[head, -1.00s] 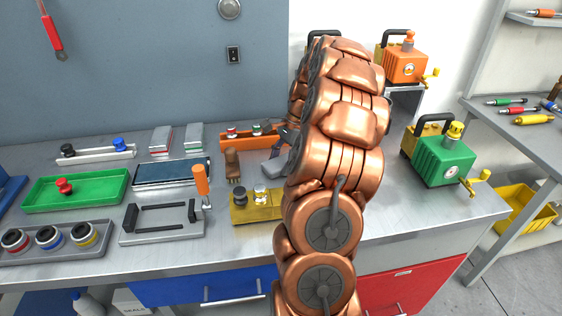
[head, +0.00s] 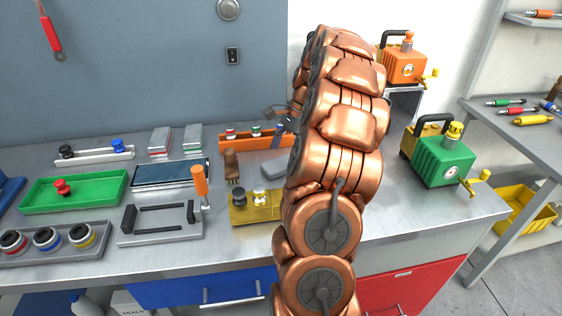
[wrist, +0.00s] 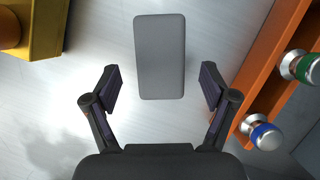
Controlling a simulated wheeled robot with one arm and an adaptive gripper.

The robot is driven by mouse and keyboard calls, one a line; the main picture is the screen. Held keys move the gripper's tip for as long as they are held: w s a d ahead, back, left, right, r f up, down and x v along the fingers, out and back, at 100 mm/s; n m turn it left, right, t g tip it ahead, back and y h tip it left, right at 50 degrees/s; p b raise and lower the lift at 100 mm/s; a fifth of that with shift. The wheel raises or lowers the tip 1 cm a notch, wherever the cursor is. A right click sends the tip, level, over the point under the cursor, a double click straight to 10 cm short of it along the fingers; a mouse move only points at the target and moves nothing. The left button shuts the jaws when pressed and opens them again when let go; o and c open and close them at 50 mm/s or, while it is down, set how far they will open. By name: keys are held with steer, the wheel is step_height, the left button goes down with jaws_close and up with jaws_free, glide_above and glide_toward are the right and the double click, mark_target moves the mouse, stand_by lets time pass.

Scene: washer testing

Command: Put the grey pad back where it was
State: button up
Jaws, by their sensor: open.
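The grey pad (head: 273,166) lies on the metal bench, just left of my arm and in front of the orange rack. In the wrist view the grey pad (wrist: 160,56) lies flat, upright in the picture, ahead of my fingertips. My gripper (wrist: 162,88) is open and empty, its two fingers spread wider than the pad, one to each side of its lower end. In the head view my gripper (head: 277,113) is raised above the orange rack, apart from the pad and partly hidden by my arm.
The orange rack (head: 240,143) with red, green and blue capped parts stands close behind the pad. A yellow block (head: 256,208) with knobs is in front, and a brown brush (head: 232,167) is to the left. A green pump (head: 443,160) stands at right.

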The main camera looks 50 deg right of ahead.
steer(key=w+v, duration=0.1)
steer(key=v, duration=0.7)
steer(key=shift+s+d+r+b, duration=0.15)
steer(key=shift+s+r+b, duration=0.1)
steer(key=shift+s+b, duration=0.15)
steer(key=shift+s, duration=0.2)
